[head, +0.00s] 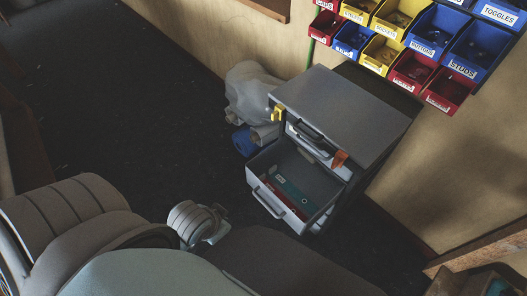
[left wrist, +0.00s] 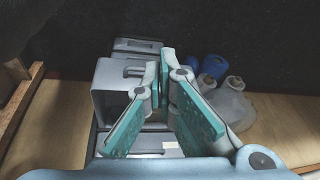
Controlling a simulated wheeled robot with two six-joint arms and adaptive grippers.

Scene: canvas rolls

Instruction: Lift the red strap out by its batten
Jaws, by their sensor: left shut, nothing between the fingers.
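The lower drawer (head: 258,170) of a grey cabinet (head: 340,105) stands open in the head view. Inside lie a thin red strip (head: 277,190), which may be the red strap, and a teal flat piece (head: 292,190) with a small hole. I cannot make out a batten. My left gripper shows from behind at the end of my arm in the head view, left of the drawer and apart from it. In the left wrist view its teal-padded fingers (left wrist: 169,72) come together at the tips with nothing between them. My right gripper is not in view.
Blue rolls (head: 243,141) and a pale plastic-covered bundle (head: 252,90) stand left of the cabinet. Labelled bins (head: 432,32) hang on the wall above. The dark floor (head: 130,120) at left is clear.

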